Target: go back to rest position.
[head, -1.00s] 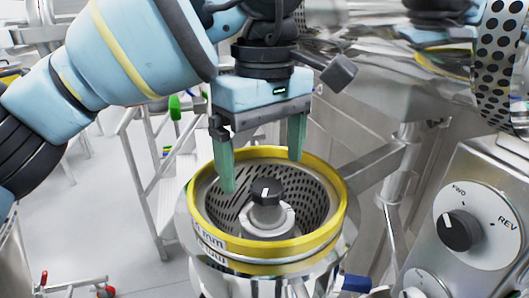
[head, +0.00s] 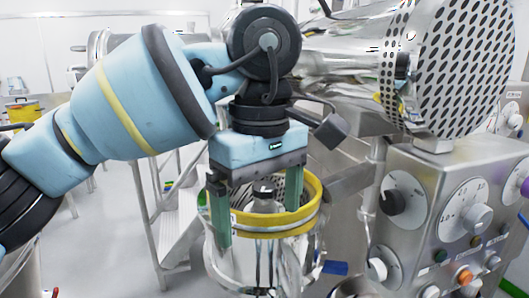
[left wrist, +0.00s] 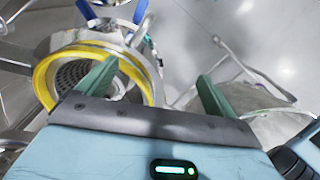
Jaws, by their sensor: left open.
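My left gripper (head: 258,224) is open and empty, its two green fingers pointing down and apart. In the head view they overlap the left and right parts of a yellow-rimmed vessel (head: 312,212) with a perforated basket inside. A dark knob (head: 264,187) stands in the middle of the basket. In the left wrist view the gripper (left wrist: 157,68) has one finger overlapping the right side of the yellow ring (left wrist: 44,80); the other is clear to its right. I cannot tell whether the fingers touch the ring. My right gripper is not in view.
A steel control box (head: 425,165) with dials and buttons stands close on the right. A perforated steel disc (head: 450,65) is above it. Steel steps (head: 175,235) stand behind the vessel. Open floor (head: 95,225) lies at the left.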

